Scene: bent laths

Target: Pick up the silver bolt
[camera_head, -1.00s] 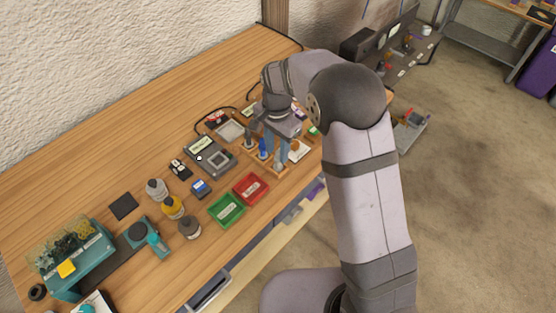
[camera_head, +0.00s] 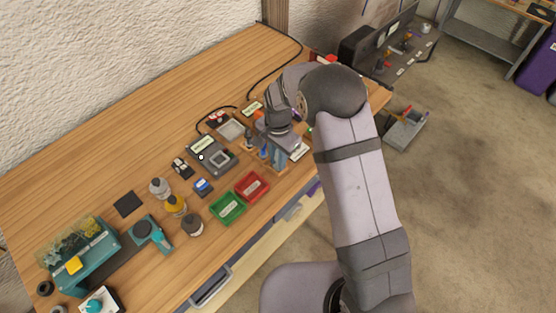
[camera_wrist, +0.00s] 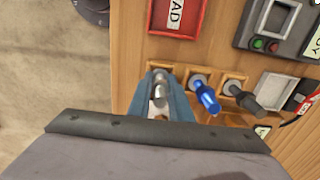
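The silver bolt (camera_wrist: 160,90) stands in the left slot of a small wooden rack (camera_wrist: 210,70) in the wrist view. My gripper (camera_wrist: 162,78) is lowered around it, with one blue-grey finger on each side. The fingers look apart, and I cannot make out firm contact with the bolt. A blue bolt (camera_wrist: 207,98) and a dark bolt (camera_wrist: 243,96) stand in the rack's other slots, to the right of my fingers. In the head view my gripper (camera_head: 275,155) is over the rack, and the silver bolt cannot be made out there.
A red tray (camera_head: 252,186) and a green tray (camera_head: 227,208) lie near the bench's front edge. A grey device (camera_head: 212,157) stands left of my gripper. Several bottles (camera_head: 175,205) and a teal box (camera_head: 85,262) are farther left.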

